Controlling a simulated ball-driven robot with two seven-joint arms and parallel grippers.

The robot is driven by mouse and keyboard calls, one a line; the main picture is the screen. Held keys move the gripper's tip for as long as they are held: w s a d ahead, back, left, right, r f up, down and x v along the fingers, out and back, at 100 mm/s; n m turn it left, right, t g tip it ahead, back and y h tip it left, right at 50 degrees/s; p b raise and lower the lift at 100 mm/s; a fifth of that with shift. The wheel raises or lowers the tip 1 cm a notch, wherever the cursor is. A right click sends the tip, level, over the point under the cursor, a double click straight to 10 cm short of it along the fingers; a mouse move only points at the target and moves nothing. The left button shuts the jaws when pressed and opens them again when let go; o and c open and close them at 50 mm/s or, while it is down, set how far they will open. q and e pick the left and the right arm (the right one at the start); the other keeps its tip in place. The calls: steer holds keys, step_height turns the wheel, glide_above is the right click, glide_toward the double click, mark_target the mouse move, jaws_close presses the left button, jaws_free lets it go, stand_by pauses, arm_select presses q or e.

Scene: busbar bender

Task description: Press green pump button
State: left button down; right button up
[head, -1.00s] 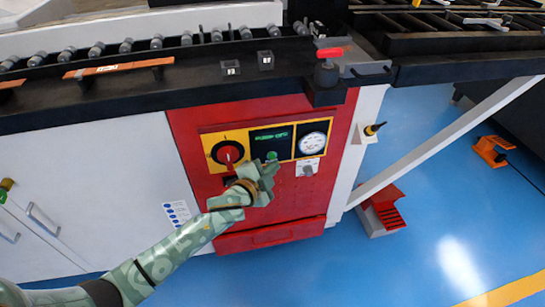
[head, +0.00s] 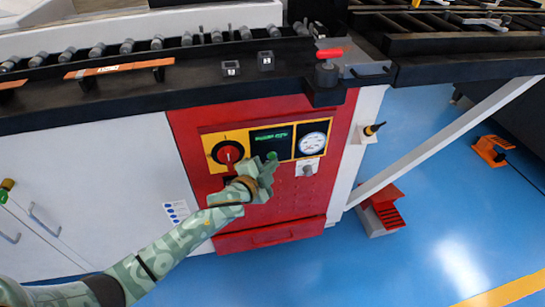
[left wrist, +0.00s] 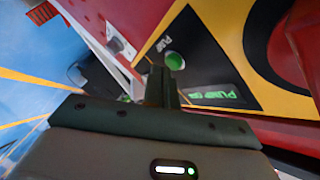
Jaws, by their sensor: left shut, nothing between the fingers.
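The green pump button (head: 272,156) sits on a black panel with a green lit display (head: 271,138) on the red cabinet front. The left wrist view also shows the closed fingers (left wrist: 161,75). I cannot tell whether the tips touch the button. My right gripper is not in view.
A red rotary switch (head: 229,153) on yellow is left of the button and a round gauge (head: 312,143) is right of it. A small grey switch plate (head: 308,168) sits under the gauge. The black bench edge (head: 170,105) overhangs above.

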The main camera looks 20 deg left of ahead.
arm_select(q)
steer(key=shift+w+a, duration=0.15)
steer(key=shift+w, duration=0.05)
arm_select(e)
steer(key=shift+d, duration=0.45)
arm_select(q)
steer(key=shift+w+a, duration=0.1)
steer(key=shift+w, duration=0.05)
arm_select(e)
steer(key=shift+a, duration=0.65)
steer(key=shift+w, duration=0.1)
arm_select(q)
steer(key=shift+s+d+p, duration=0.4)
steer(key=shift+s+d, duration=0.1)
steer(key=shift+s, duration=0.2)
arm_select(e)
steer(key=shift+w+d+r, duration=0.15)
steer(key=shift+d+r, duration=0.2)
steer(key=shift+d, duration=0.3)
